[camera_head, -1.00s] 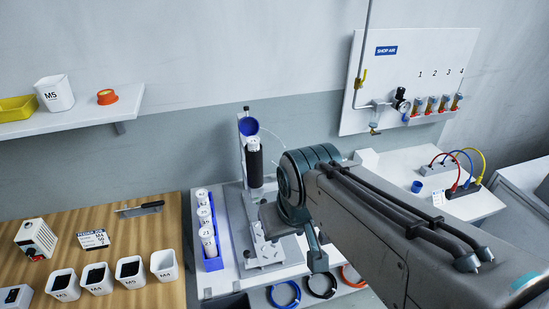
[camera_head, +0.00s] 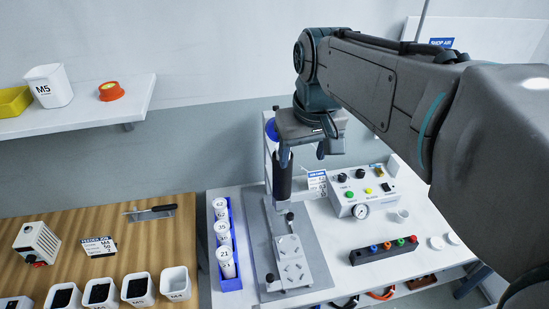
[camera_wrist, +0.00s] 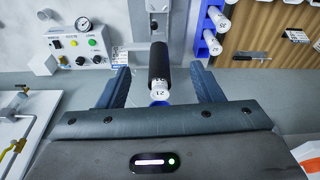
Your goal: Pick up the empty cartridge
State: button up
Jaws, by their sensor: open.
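A black cylinder (camera_head: 281,180) stands upright on the gantry stand, with a blue ring (camera_head: 270,130) near its top, partly behind my gripper. In the wrist view the black cylinder (camera_wrist: 159,64) lies between my fingers, and a white numbered cap (camera_wrist: 160,92) shows at its near end. The blue ring (camera_wrist: 158,103) is just below the cap. White numbered cartridges (camera_head: 223,235) stand in a blue rack (camera_head: 232,283) left of the stand. I cannot tell which cartridge is empty. My gripper (camera_head: 303,152) is open, its fingers apart on either side of the cylinder, holding nothing.
The stand's grey baseplate (camera_head: 316,262) lies on the white table. A control box with gauge (camera_head: 362,200) and a dark block with coloured knobs (camera_head: 384,250) are to the right. A wooden table (camera_head: 180,235) with several white bins is at the left. My arm hides the far right.

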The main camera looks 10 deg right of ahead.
jog(key=w+r+n+g+b, duration=0.2)
jog(key=w+r+g+b, duration=0.15)
jog(key=w, duration=1.15)
jog(key=shift+t, duration=0.45)
notch_tip(320, 180, down, 8)
jog(key=shift+w+r+b, duration=0.1)
jog(key=shift+r+b, duration=0.05)
jog(key=shift+b, duration=0.45)
jog(key=shift+f, duration=2.6)
grip_shut()
